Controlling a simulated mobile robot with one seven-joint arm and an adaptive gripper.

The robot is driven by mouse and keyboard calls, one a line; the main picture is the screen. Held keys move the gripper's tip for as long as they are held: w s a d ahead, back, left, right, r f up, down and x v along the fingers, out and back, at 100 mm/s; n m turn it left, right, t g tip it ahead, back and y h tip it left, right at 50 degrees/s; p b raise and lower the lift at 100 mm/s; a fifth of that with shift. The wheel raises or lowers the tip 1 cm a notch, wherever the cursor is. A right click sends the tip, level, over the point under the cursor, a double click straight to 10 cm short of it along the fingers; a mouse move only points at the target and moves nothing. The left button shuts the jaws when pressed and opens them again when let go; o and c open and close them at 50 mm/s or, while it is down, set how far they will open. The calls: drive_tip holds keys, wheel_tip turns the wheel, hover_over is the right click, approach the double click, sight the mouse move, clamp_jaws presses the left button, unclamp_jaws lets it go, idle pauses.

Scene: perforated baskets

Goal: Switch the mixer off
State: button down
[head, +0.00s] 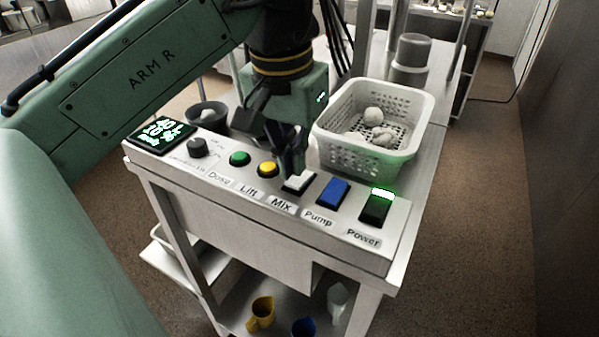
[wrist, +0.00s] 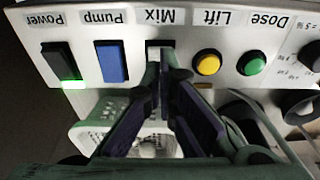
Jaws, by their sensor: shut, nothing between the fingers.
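The mixer's switch is the white rocker (head: 299,181) above the label "Mix" on the control panel (head: 240,205). My gripper (head: 290,172) is shut and empty, pointing down with its fingertips at the back edge of this rocker. I cannot tell whether they touch it. I cannot tell for sure which way the rocker is tipped.
Beside Mix are the blue Pump rocker (head: 333,191) and the Power switch (head: 376,205), lit green. On the other side are the yellow Lift button (head: 268,170), green Dose button (head: 239,159), a dark knob (head: 197,147) and display (head: 162,133). A white perforated basket (head: 365,160) stands close behind the panel.

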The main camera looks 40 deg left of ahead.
sight(294, 182)
drive_tip(key=shift+f+b, duration=0.65)
drive_tip(key=shift+f, duration=0.45)
idle(0.5)
drive_tip(key=shift+r, duration=0.1)
wheel_tip(294, 182, up, 7)
drive_tip(key=p, duration=0.6)
idle(0.7)
